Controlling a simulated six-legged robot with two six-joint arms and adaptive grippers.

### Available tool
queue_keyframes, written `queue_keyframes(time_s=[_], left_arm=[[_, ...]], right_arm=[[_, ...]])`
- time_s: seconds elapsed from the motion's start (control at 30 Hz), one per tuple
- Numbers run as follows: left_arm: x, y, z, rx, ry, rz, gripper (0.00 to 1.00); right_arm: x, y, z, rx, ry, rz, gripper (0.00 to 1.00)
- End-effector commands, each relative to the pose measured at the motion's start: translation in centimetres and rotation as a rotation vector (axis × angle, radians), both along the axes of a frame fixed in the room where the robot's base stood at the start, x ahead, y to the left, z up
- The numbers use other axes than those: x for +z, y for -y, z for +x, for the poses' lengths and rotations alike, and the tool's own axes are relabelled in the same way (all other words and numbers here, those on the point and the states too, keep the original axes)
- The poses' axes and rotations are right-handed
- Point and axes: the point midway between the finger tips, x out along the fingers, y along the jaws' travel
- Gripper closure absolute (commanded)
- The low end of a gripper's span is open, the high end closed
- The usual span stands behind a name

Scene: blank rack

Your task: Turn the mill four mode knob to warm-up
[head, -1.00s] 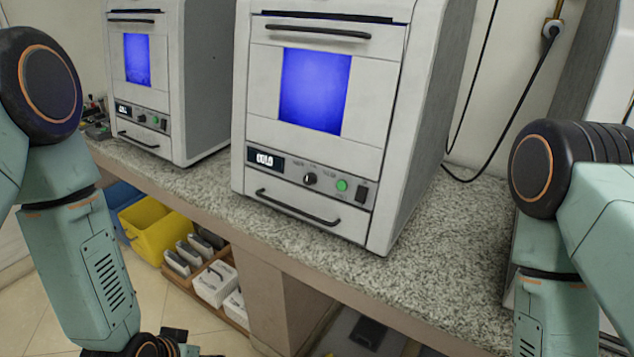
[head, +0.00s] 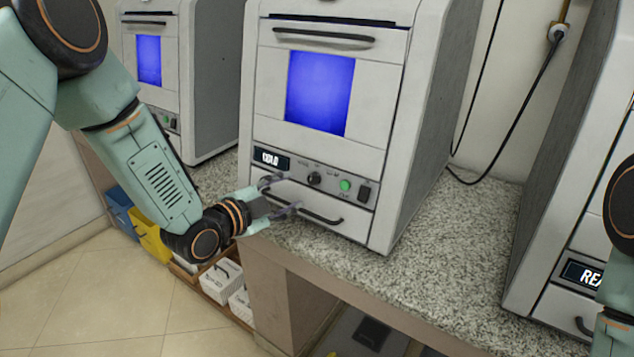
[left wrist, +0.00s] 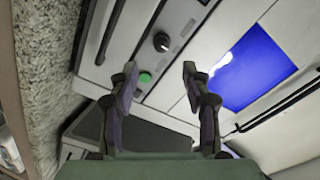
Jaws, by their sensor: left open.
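The mode knob (head: 314,178) is a small black round knob on the grey control strip of the middle mill (head: 325,150). Its labels are too small to read, so I cannot tell its setting. No mill number is readable. My left gripper (head: 284,194) is open and empty, in front of the strip, left of the knob and near the lower handle (head: 308,212). In the left wrist view the knob (left wrist: 161,42) shows beyond the gap between the open fingertips (left wrist: 160,74), apart from them. My right gripper is out of view.
The mill's display (head: 271,159) seems to read COLD. A green button (head: 346,185) and a black switch (head: 364,191) sit right of the knob. Other mills stand left (head: 210,80) and right (head: 560,200). The granite counter (head: 460,230) between is clear.

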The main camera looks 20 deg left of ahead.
Motion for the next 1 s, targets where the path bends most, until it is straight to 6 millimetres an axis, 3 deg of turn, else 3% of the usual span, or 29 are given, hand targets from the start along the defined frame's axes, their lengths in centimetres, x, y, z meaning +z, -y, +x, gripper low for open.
queue_keyframes(time_s=[0.23,0.7,1.0], left_arm=[[0.0,0.0,0.6,-0.008,0.032,0.058,0.52],[-1.4,2.5,6.4,-0.011,0.029,0.054,0.52],[-1.5,2.8,7.1,-0.01,0.028,0.052,0.52]], right_arm=[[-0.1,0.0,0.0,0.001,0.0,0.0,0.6],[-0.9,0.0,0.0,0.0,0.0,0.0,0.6],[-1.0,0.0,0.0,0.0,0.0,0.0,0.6]])
